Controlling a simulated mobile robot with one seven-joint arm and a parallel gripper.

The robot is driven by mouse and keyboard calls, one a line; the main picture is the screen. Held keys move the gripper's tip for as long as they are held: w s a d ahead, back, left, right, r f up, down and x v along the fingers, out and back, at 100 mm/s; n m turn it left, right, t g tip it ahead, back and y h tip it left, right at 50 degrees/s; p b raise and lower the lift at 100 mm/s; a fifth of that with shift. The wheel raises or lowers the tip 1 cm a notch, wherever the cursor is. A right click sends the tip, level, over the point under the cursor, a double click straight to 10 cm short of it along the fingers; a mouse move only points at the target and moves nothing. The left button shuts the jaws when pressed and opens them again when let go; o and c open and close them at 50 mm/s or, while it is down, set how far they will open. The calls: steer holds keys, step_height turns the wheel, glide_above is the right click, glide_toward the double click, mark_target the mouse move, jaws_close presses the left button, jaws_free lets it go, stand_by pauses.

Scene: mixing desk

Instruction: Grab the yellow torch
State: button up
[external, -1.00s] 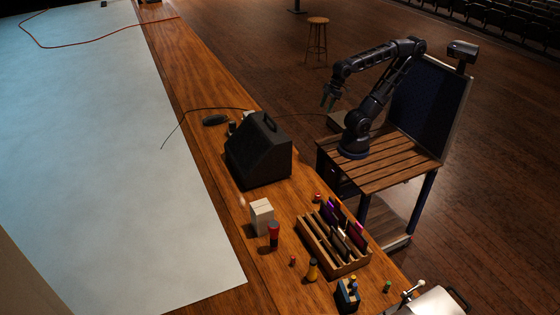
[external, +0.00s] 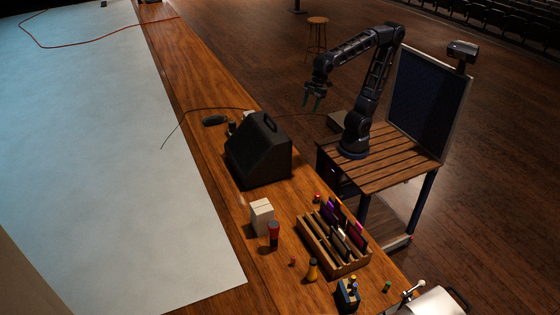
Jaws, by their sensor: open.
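The yellow torch (external: 313,269) with a dark end stands upright on the wooden desk (external: 205,130), at the near side, left of the front end of a wooden rack. My gripper (external: 311,104) is open and empty. It hangs with its fingers pointing down, up and behind the black wedge-shaped box in the picture, far from the torch. Nothing hides the torch.
The black box (external: 259,152) and the wooden rack (external: 333,243) with several upright items stand on the desk. A red torch (external: 274,235), a white box (external: 262,217) and a blue holder (external: 348,295) are near the yellow torch. Small coloured pieces lie around.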

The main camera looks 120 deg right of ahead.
steer(key=w+a+n+g, duration=0.1)
steer(key=w+a+n, duration=0.3)
steer(key=w+a, duration=0.9)
steer(key=n+g, duration=0.3)
steer(key=n, duration=0.8)
glide_above(314, 261)
steer(key=f, duration=2.8)
steer(key=shift+s+d, duration=0.1)
steer(key=shift+d, duration=0.25)
steer(key=shift+a+f, duration=0.25)
steer(key=shift+f, duration=0.3)
steer(key=f, duration=1)
steer(key=shift+w, duration=0.2)
jaws_close()
